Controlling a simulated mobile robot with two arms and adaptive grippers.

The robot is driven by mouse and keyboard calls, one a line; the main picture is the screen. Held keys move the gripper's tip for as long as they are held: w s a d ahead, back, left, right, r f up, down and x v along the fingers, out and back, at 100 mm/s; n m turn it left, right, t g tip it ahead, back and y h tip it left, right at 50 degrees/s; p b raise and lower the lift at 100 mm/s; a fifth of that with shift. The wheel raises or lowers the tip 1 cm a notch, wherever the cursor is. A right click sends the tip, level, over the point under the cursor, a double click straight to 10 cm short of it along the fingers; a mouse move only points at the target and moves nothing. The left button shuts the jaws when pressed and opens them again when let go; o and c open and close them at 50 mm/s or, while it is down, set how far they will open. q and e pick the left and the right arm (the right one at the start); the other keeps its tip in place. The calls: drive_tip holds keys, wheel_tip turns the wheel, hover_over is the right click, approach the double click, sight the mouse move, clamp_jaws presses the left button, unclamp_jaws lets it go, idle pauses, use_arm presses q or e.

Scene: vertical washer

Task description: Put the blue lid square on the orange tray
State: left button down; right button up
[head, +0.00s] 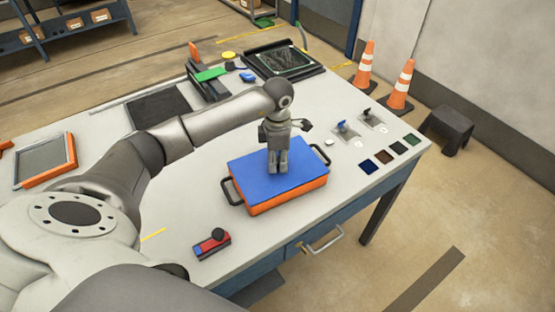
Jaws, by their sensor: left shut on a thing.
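The orange tray (287,199) sits near the table's front right edge, with dark handles at its left and right ends. The flat blue lid (307,176) lies over the tray's top and looks roughly lined up with its rim. Small gaps between lid and tray cannot be made out. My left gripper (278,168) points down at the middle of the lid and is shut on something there. What its fingertips hold is hidden from this view, most likely the lid's grip. My right gripper is not in view.
A red and blue block with a black knob (212,244) lies left of the tray. Small coloured squares (384,157) and two small switches (343,128) are to its right. Free table surface lies left of the tray.

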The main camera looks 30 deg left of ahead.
use_arm(q)
drive_tip(key=shift+f+b, duration=0.2)
drive_tip(key=shift+b, duration=0.25)
idle(0.9)
idle(0.3)
drive_tip(key=c, duration=1.1)
unclamp_jaws()
drive_tip(key=o, duration=0.5)
drive_tip(key=shift+r, duration=0.1)
drive_tip(key=shift+r+p, duration=2.1)
drive_tip(key=shift+r, duration=1.35)
